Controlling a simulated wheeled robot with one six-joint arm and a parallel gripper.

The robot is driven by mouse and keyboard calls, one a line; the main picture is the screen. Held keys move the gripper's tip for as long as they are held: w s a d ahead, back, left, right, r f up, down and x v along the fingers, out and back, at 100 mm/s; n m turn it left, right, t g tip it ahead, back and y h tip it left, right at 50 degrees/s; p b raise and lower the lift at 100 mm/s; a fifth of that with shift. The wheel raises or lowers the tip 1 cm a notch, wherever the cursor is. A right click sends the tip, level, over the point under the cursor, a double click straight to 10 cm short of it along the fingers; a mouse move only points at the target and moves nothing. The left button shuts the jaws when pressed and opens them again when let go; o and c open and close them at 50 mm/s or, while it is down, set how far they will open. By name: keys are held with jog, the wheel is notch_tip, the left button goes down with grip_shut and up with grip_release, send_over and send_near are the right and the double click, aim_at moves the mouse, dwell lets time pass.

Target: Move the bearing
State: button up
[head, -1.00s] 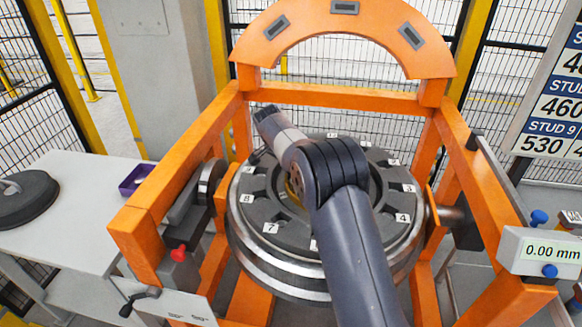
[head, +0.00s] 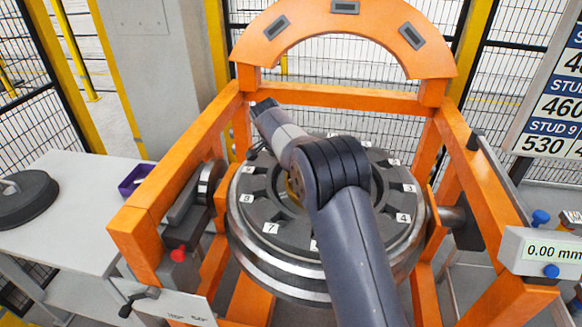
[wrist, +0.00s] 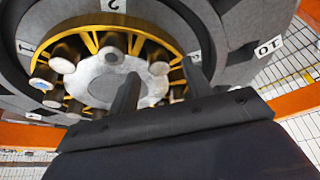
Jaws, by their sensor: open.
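The bearing, a yellow ribbed ring with several round light-faced rollers (wrist: 152,68), sits in the centre of the grey wheel (wrist: 250,68) in the wrist view. In the head view a bit of its yellow shows beside my arm (head: 293,190), and the rest is hidden. My gripper (wrist: 161,85) is open. Its two dark fingers stand apart in front of the bearing's pale hub and lower rollers, with nothing seen held between them. I cannot tell whether they touch it. In the head view the fingers cannot be made out clearly.
An orange gantry frame (head: 325,95) surrounds the wheel, with an arch behind. A grey table (head: 95,190) at left carries a dark round disc (head: 25,198) and a purple bin (head: 136,180). A 0.00 mm display (head: 540,252) stands at right. Mesh fencing closes the back.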

jog(key=v, duration=0.9)
jog(key=shift+b, duration=0.45)
jog(key=p+x, duration=0.1)
jog(key=x, duration=1)
jog(key=shift+s, duration=0.15)
jog(key=shift+r, duration=0.1)
